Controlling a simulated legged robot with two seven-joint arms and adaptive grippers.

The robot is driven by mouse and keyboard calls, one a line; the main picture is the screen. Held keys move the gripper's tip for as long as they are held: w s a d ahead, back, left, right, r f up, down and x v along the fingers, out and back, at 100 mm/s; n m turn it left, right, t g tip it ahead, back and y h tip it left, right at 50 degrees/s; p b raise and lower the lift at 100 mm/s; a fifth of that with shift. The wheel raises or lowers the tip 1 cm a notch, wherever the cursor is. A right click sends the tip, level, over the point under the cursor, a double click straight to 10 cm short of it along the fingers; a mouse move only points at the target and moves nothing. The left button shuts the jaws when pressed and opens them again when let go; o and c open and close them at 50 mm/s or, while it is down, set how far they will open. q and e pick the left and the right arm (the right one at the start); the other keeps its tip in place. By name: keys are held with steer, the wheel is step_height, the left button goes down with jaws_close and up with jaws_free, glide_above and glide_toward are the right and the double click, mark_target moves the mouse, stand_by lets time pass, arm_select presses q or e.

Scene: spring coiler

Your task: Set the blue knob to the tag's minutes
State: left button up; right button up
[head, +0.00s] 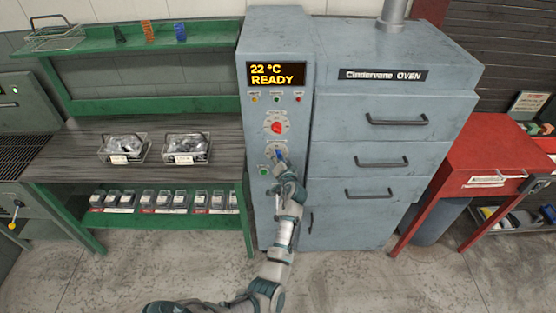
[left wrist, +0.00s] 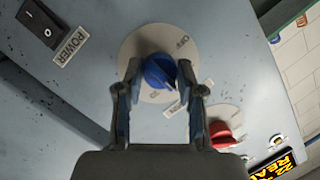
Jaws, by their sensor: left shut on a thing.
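The blue knob (head: 281,155) sits on a pale round dial on the oven's control column, below the red knob (head: 277,127). My left gripper (head: 282,166) is at the blue knob and covers part of it. In the left wrist view the blue knob (left wrist: 160,70) lies between the two fingertips (left wrist: 160,77), which are shut on it. The red knob (left wrist: 222,135) is beside the right finger there. Two wire baskets on the bench carry white tags, the left tag (head: 126,159) and the right tag (head: 188,159); their writing is too small to read. My right gripper is out of view.
The display (head: 276,74) reads 22 °C READY. Small buttons sit below it, and a green button (head: 264,171) is close left of my gripper. A POWER switch (left wrist: 40,25) shows in the wrist view. Oven drawers (head: 380,160) stand right of the column, then a red cabinet (head: 480,160).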

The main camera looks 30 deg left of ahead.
arm_select(q)
steer(key=shift+f, duration=0.5)
steer(key=o, duration=1)
steer(key=shift+c, duration=0.2)
steer(key=shift+o, duration=0.9)
steer(key=shift+w+r, duration=0.1)
steer(key=shift+r, duration=0.15)
steer(key=v, duration=0.7)
steer(key=shift+d, duration=0.25)
